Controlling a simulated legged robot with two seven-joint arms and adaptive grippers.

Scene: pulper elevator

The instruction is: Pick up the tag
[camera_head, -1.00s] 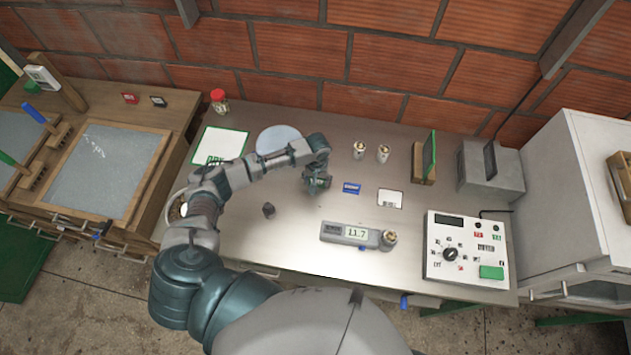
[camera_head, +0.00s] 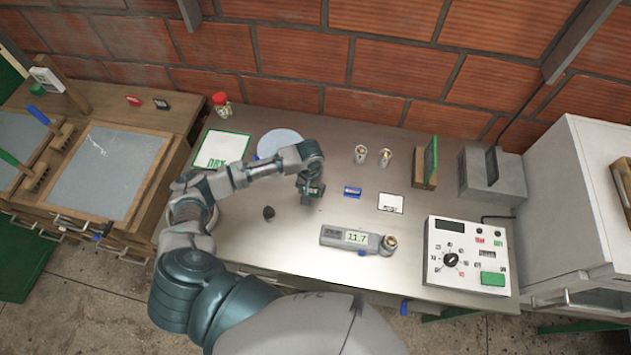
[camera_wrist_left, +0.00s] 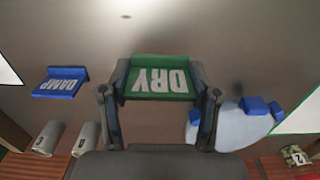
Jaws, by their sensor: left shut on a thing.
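My left gripper (camera_head: 311,193) is shut on a green tag, low over the metal bench in the head view. In the left wrist view the green tag (camera_wrist_left: 158,80) reads "DRY" upside down and sits between the two fingers of the gripper (camera_wrist_left: 158,98). Only a green bit of it shows in the head view. A blue tag (camera_head: 352,192) lies to the right of the gripper; it reads "DAMP" in the left wrist view (camera_wrist_left: 60,82). My right gripper is not in view.
The bench (camera_head: 300,245) holds a green-edged "DRY" card (camera_head: 222,149), a pale round plate (camera_head: 281,140), a dark knob-like piece (camera_head: 268,213), a white card (camera_head: 391,203), a meter (camera_head: 350,237) and two small cups (camera_head: 361,153). A dial box (camera_head: 465,252) stands at the right.

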